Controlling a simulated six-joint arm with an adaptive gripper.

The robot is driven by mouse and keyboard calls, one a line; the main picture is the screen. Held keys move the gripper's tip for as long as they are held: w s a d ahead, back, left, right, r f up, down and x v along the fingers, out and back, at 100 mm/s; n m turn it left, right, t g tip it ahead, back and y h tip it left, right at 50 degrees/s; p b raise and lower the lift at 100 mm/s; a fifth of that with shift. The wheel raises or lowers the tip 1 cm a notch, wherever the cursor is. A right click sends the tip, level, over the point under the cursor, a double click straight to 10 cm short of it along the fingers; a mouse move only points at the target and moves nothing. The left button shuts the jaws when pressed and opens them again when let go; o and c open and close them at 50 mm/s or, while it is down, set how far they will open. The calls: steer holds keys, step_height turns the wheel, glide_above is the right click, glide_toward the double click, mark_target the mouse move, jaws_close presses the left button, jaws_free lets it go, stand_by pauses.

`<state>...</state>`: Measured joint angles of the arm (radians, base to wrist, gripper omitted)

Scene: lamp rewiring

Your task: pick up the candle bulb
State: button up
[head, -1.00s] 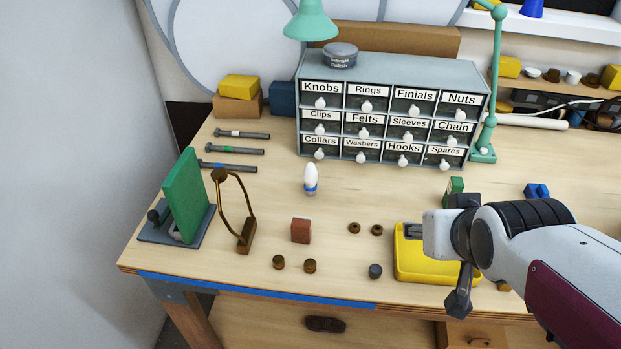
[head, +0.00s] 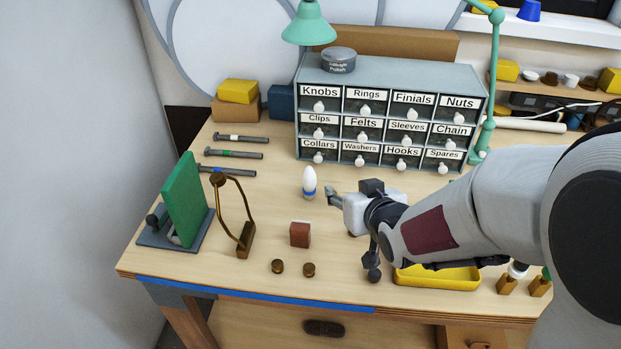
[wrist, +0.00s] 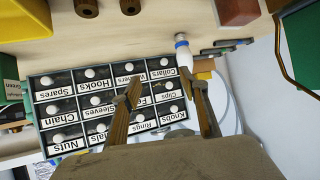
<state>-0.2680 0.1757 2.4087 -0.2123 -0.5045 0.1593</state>
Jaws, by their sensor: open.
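The candle bulb (head: 309,178) stands upright on the bench in front of the drawer cabinet. It is white with a blue band near its base. My gripper (head: 333,196) is just to the right of the bulb in the head view, apart from it, with the fingers pointing left toward it. In the wrist view the bulb (wrist: 183,52) shows just beyond the right-hand fingertip, not centred between the fingers. My gripper (wrist: 160,82) is open there, with nothing between its fingertips.
The labelled drawer cabinet (head: 391,75) stands close behind the bulb. A red-brown block (head: 300,235) and two small brown knobs (head: 293,269) are nearer the front. A brass harp (head: 247,238) and green panel (head: 186,208) stand left. A yellow tray (head: 437,279) lies below my arm.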

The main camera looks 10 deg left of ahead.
mark_target(312, 185)
steer(key=a+f+y, duration=0.1)
steer(key=a, duration=0.1)
steer(key=w+a+f, duration=0.1)
steer(key=a, duration=0.1)
steer(key=a+f+n+y, duration=0.1)
steer(key=a, duration=0.1)
steer(key=shift+w+a+f+y, duration=0.15)
steer(key=shift+w+f+y, duration=0.05)
steer(key=shift+y, duration=0.1)
steer(key=shift+t, duration=0.3)
steer(key=shift+x, duration=1.3)
steer(key=shift+w+a+f, duration=0.1)
steer(key=shift+w+a, duration=0.05)
steer(key=shift+w, duration=0.4)
steer(key=shift+w+a+f, duration=0.15)
steer(key=shift+w, duration=0.4)
steer(key=shift+x, duration=1.5)
steer(key=shift+d, duration=0.1)
